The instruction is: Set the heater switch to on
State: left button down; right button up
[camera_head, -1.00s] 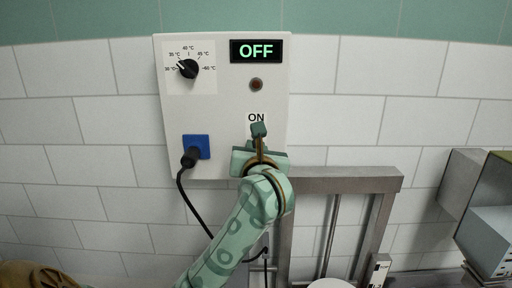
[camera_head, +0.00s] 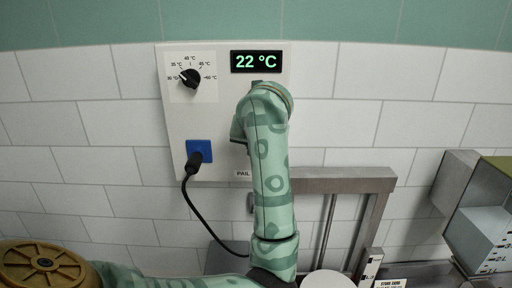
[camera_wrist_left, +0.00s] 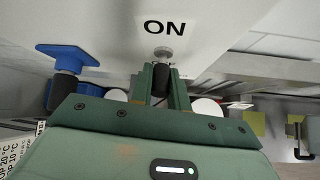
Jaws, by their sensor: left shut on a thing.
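The white heater control box (camera_head: 215,120) hangs on the tiled wall in the head view. Its display (camera_head: 256,61) reads 22 °C in green. In the left wrist view, the heater switch (camera_wrist_left: 162,54) is a small metal lever with a dark tip under the printed ON label (camera_wrist_left: 171,26). My left gripper (camera_wrist_left: 161,86) is shut on the dark lever tip between its two green fingers. In the head view my left arm covers the switch, the ON label and the gripper's fingers. My right gripper is not in view.
A black temperature dial (camera_head: 190,78) is at the box's upper left. A blue socket (camera_head: 199,150) with a black plug and hanging cable sits below it. A metal frame (camera_head: 340,181) stands right of the arm, and a container with level marks (camera_head: 482,238) is at far right.

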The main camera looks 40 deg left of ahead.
pick_arm(q)
jog(key=shift+w+r+g+h, duration=0.1)
jog(key=shift+r+g+h, duration=0.1)
jog(key=shift+g+h, duration=0.35)
jog(key=c, duration=1.4)
grip_release()
jog(key=shift+a, duration=0.1)
jog(key=shift+o, duration=0.3)
jog(key=shift+w, duration=0.1)
